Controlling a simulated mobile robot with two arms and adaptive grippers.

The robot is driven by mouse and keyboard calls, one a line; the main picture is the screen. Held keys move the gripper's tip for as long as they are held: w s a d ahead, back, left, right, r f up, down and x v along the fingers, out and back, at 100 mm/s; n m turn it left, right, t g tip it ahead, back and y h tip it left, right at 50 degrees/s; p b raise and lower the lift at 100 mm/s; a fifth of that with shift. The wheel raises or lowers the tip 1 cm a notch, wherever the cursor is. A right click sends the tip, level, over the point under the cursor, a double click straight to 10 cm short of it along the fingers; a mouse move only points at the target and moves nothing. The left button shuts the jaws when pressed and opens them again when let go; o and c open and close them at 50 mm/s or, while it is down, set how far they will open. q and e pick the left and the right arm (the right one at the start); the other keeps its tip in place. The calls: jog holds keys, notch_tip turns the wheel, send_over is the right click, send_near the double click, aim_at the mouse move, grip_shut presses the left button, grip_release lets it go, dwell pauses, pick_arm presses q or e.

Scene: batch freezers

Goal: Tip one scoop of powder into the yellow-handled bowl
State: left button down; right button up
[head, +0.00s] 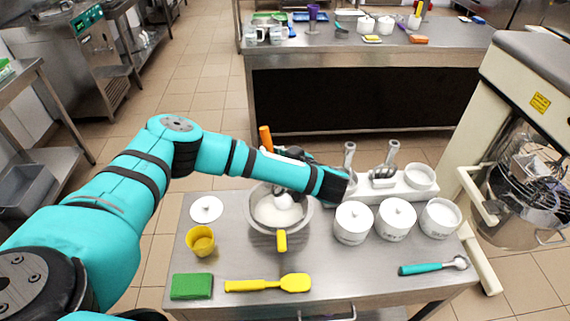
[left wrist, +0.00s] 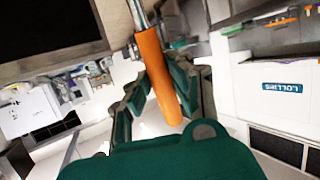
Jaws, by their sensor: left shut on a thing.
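The metal bowl (head: 311,218) with a yellow handle (head: 282,241) stands on the steel table and has white powder (head: 272,214) in it. My left gripper (head: 287,156) is above the bowl's back edge. It is shut on the orange handle (head: 265,138) of a scoop. The left wrist view shows this handle (left wrist: 158,72) between the fingers (left wrist: 160,88), with a metal shaft running from it. In the head view a pale scoop head (head: 285,195) appears low over the bowl. My arm partly hides the scoop, and I cannot tell whether powder is in it. My right gripper is out of view.
An open white jar (head: 440,218) and two lidded jars (head: 353,224) stand right of the bowl, before a white rack (head: 410,191). A white lid (head: 206,209) and yellow cup (head: 201,243) are left. A green block (head: 191,286), yellow spatula (head: 270,284) and teal-handled tool (head: 430,267) lie in front.

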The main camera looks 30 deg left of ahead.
pick_arm(q)
jog(key=shift+w+a+f+b, duration=0.2)
jog(key=shift+a+f+b, duration=0.3)
jog(key=shift+b, duration=0.5)
jog(key=h+b, duration=0.1)
jog(key=a+b, duration=0.1)
jog(key=b, duration=0.1)
jog(key=shift+w+f+g+h, duration=0.1)
jog(key=shift+w+g+h, duration=0.15)
jog(key=shift+g+h, duration=0.15)
jog(key=w+a+f+g+h, duration=0.3)
jog(key=a+h, duration=0.3)
jog(key=h, duration=0.4)
jog(key=shift+w+a+f+g, duration=0.15)
jog(key=shift+a+f+g, duration=0.15)
jog(key=shift+f+g, duration=0.55)
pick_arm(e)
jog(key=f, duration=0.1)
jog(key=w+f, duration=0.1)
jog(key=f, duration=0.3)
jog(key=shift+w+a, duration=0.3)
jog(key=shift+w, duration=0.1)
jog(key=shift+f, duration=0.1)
